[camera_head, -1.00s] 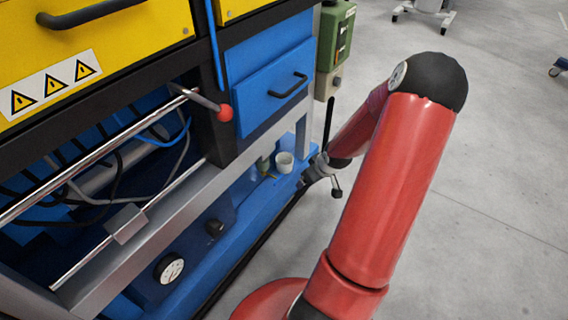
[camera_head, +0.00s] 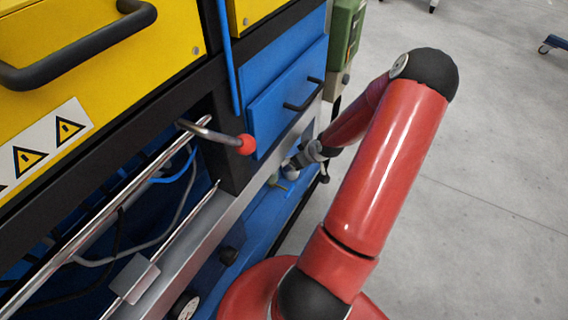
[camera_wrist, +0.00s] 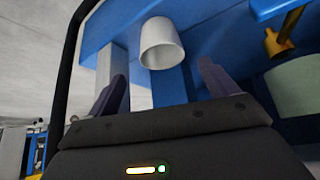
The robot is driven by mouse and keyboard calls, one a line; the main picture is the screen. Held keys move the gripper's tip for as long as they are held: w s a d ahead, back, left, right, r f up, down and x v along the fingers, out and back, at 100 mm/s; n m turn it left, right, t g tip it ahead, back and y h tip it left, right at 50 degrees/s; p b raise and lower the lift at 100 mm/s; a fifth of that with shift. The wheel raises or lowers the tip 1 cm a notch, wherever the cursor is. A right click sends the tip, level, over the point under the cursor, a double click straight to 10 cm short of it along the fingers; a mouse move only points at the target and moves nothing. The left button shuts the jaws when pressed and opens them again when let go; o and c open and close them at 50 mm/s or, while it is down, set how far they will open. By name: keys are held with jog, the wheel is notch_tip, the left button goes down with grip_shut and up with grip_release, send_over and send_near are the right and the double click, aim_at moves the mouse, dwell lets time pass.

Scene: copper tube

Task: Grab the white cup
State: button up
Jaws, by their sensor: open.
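The white cup (camera_wrist: 162,45) shows in the wrist view against the blue shelf (camera_wrist: 125,22), which appears inverted there. The cup is ahead of my gripper (camera_wrist: 162,72), in line with the gap between its two dark fingers. The fingers are apart and nothing is held. In the head view my gripper (camera_head: 302,158) is low beside the blue machine, and a small pale part of the cup (camera_head: 290,173) shows just below it. The rest of the cup is hidden there by my gripper.
A pale green cylinder (camera_wrist: 303,85) and a brass-coloured fitting (camera_wrist: 279,41) are right of the cup in the wrist view. A red-knobbed lever (camera_head: 246,144) sticks out from the machine.

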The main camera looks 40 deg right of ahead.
aim_at(292, 175)
jog(key=b+x, duration=0.1)
jog(key=x, duration=0.6)
jog(key=shift+w+a+f, duration=0.15)
jog(key=shift+w+f, duration=0.05)
jog(key=shift+w, duration=0.1)
jog(key=c, duration=1.1)
jog(key=shift+r, duration=0.1)
